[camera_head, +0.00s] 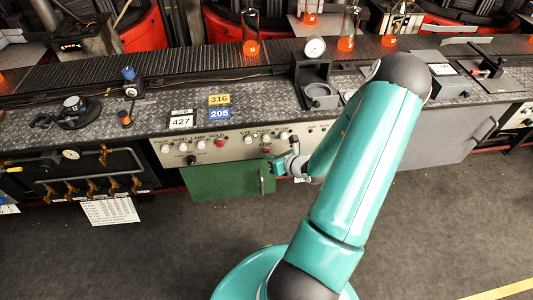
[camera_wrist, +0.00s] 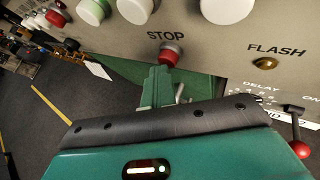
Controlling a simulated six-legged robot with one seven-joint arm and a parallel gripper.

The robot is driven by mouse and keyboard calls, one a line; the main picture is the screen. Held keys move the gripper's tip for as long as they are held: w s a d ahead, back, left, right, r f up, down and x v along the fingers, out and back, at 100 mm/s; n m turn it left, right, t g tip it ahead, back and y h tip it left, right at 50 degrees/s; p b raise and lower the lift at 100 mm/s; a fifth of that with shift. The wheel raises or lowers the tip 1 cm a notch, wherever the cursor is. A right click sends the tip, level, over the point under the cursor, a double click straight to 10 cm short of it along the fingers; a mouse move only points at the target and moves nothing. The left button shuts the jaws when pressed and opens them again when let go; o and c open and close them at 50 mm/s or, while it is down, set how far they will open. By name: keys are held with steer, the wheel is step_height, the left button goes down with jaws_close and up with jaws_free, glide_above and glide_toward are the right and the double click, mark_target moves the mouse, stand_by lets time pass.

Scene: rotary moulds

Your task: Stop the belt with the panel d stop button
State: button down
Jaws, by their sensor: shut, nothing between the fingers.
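The red stop button (camera_wrist: 171,54) sits under the word STOP on a beige panel (camera_wrist: 215,50) in the wrist view. My gripper (camera_wrist: 163,72) is shut and empty, its green fingertips just below the button in the picture. I cannot tell whether they touch it. The stop button is too small there to make out clearly. No panel letter is legible.
A brass FLASH lamp (camera_wrist: 265,63) and a red-knobbed lever (camera_wrist: 300,148) lie right of the button. White knobs (camera_wrist: 135,9) run along the panel above. A green door (camera_head: 225,181) is below the panel. Flasks with orange liquid (camera_head: 251,45) stand on the belt (camera_head: 180,70).

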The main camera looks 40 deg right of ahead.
steer(key=shift+s+a, duration=0.75)
steer(key=shift+s, duration=0.3)
steer(key=shift+s+a, duration=0.75)
steer(key=shift+s, duration=0.3)
steer(key=w+a+r+n+g+y, duration=0.3)
steer(key=a+r+n+g+y, duration=0.35)
steer(key=a+r+n, duration=1.25)
steer(key=s+a+r+n+h, duration=0.3)
steer(key=s+r+n, duration=0.2)
steer(key=r+n, duration=0.3)
steer(key=s+a+r+n+h, duration=0.4)
steer(key=r+n, duration=0.4)
steer(key=n, duration=0.3)
steer(key=shift+s+r, duration=0.3)
steer(key=shift+s, duration=0.6)
steer(key=shift+d, duration=0.1)
